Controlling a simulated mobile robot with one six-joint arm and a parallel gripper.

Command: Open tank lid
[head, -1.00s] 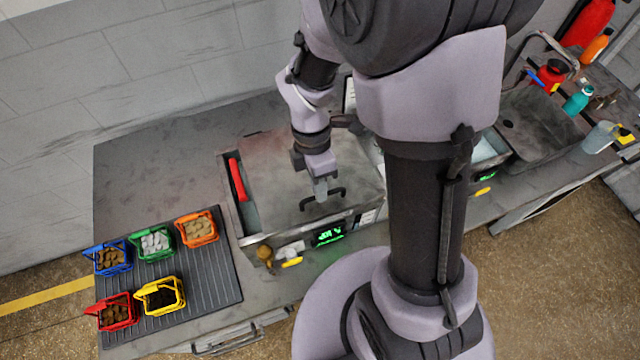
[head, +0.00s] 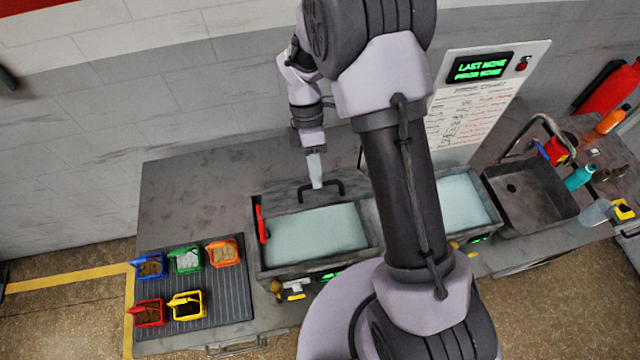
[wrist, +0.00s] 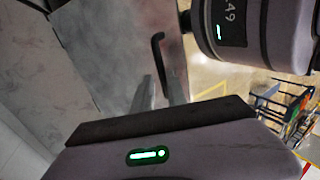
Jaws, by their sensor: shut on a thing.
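The tank (head: 262,262) is a grey metal basin holding pale liquid, left of my arm in the head view. Its grey lid (head: 285,193) stands raised at the back edge, leaving the liquid surface exposed. The black lid handle (head: 333,184) is on the lid's face and also shows in the wrist view (wrist: 156,50). My gripper (head: 317,183) is shut on the handle, with its fingers (wrist: 160,97) reaching to it. The exact finger contact is partly hidden in the wrist view.
A red handle (head: 262,224) stands at the tank's left rim. A ribbed mat (head: 232,300) with several coloured baskets lies to the left. A second liquid-filled tank (head: 466,199) and a sink (head: 528,190) are to the right. A whiteboard panel (head: 470,115) stands behind.

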